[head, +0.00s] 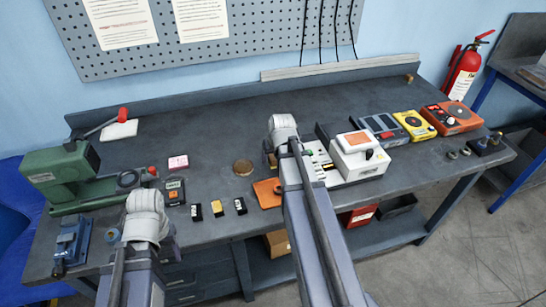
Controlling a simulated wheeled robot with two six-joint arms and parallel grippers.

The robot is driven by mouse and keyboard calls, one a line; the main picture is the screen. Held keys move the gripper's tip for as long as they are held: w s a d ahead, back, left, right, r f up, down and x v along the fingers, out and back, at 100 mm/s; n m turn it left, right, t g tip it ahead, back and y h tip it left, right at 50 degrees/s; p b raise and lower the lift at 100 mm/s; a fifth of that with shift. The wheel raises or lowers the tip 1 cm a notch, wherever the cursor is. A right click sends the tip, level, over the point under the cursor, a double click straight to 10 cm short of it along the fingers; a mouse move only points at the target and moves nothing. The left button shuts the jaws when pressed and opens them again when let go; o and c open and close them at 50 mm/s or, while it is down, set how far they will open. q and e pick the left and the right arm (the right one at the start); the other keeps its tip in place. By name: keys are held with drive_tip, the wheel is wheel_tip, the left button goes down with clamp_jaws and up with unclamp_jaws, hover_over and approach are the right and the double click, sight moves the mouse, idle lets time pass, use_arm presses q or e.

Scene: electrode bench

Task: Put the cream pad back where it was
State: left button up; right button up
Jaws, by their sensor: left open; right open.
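A cream, off-white flat pad (119,130) lies at the back left of the bench, behind the green press and beside its red-knobbed lever. My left gripper (145,205) is at the front left, to the right of the green press and well in front of the pad. My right gripper (282,130) is over the middle of the bench, left of the white device and far to the right of the pad. Both grippers are open, their fingers mostly hidden behind my wrists. Neither is seen holding anything.
A green press (62,170) stands at the left. A white device (358,155) and a yellow meter (414,125) stand right. The back middle is clear.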

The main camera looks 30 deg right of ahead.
drive_tip(key=p+v, duration=1)
drive_tip(key=v, duration=0.2)
drive_tip(key=shift+p, duration=0.4)
drive_tip(key=s+a+n+g, duration=0.2)
drive_tip(key=s+a, duration=0.4)
drive_tip(key=a, duration=0.8)
drive_tip(key=s+a+f+n+g, duration=0.1)
drive_tip(key=s+a+n, duration=0.3)
drive_tip(key=a, duration=1.1)
drive_tip(key=shift+s+f+g, duration=0.25)
drive_tip(key=shift+s+g, duration=0.65)
drive_tip(key=shift+s, duration=0.1)
drive_tip(key=shift+a, duration=0.15)
drive_tip(key=shift+f+b, duration=0.95)
